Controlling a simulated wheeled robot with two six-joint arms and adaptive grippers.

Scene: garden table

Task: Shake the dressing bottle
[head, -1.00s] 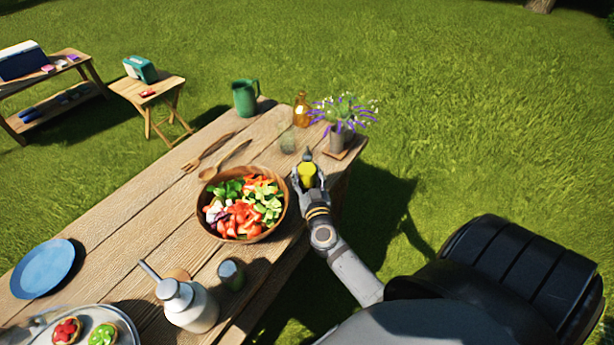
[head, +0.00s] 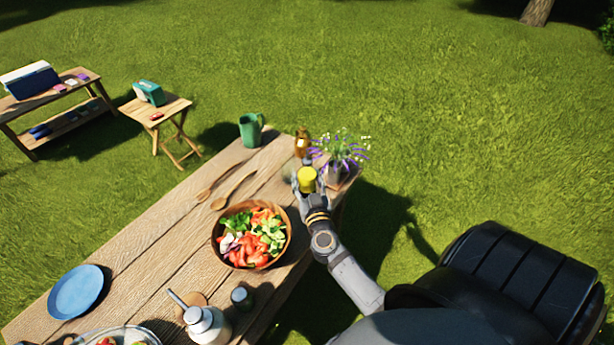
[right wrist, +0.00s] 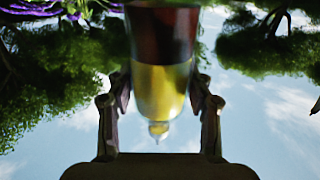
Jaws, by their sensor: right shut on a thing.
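The dressing bottle (head: 307,180) is held by my right gripper (head: 308,188) over the right edge of the wooden table (head: 150,235). In the head view its body looks yellow with a small dark top. The right wrist view shows the bottle (right wrist: 163,85) up close between both fingers of my right gripper (right wrist: 158,115). There a dark red-brown layer and a clear yellow layer are separate, and a narrow tip points toward the sky. The wrist picture looks upside down. My left gripper is not in view.
A salad bowl (head: 284,247) stands left of my right arm. Purple flowers (head: 340,150) and an amber bottle (head: 302,144) stand just beyond my gripper, with a green jug (head: 251,129) farther left. A white jug (head: 208,327) and blue plate (head: 76,292) are nearer. Grass lies right.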

